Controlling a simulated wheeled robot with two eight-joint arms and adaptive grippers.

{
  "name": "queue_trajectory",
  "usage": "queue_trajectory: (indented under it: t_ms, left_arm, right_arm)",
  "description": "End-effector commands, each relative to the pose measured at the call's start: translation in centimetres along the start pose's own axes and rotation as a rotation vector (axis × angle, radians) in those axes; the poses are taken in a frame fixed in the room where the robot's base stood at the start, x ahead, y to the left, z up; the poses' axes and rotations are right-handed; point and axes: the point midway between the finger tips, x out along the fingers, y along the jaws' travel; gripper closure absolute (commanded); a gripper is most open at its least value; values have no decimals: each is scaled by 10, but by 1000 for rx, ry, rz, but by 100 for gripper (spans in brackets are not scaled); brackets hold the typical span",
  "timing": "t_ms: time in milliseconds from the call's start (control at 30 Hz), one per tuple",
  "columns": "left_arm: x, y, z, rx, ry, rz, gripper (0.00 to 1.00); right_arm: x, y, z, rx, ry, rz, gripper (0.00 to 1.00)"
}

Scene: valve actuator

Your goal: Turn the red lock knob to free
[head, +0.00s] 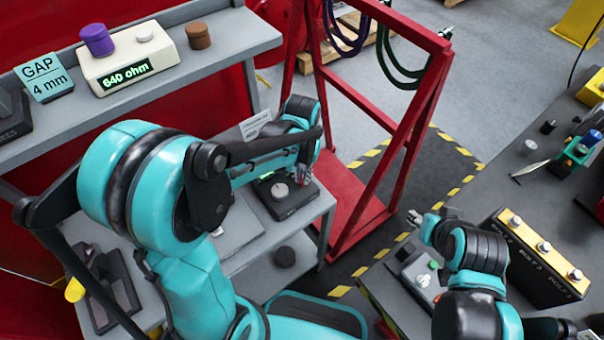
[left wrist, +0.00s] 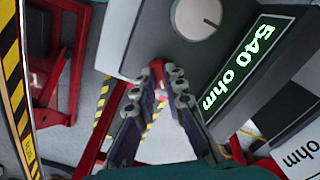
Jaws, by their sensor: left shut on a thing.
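My left gripper (head: 304,178) reaches down to a dark box with a pale dial (head: 280,191) on the lower shelf. In the left wrist view the fingers (left wrist: 164,76) converge at the edge of this grey box, beside its round dial (left wrist: 198,16). They are shut on a small red part, taken to be the red lock knob (left wrist: 156,64), mostly hidden by the fingertips. Its turned position cannot be made out. A green display reads 540 ohm (left wrist: 243,62). My right gripper (head: 415,217) is above the right-hand bench, away from the box; its opening is too small to judge.
The upper shelf (head: 232,35) holds a cream meter (head: 130,62) reading 640 ohm and a GAP 4 mm sign (head: 44,78). A red frame (head: 405,150) stands just right of the lower shelf. A yellow-topped battery-like block (head: 540,255) stands on the right bench.

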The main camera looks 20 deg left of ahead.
Motion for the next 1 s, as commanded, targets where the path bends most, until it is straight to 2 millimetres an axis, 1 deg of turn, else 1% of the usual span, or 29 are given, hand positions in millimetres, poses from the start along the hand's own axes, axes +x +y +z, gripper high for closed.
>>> queue_trajectory:
  t_ms: [600, 800, 1000]
  left_arm:
    - [0, 0, 0, -580, 0, 0, 100]
    - [0, 0, 0, -737, 0, 0, 100]
    - [0, 0, 0, -852, 0, 0, 100]
  right_arm:
    - [-2, 0, -2, 0, 0, 0, 60]
    - [-2, 0, -2, 0, 0, 0, 60]
    - [-3, 0, -2, 0, 0, 0, 60]
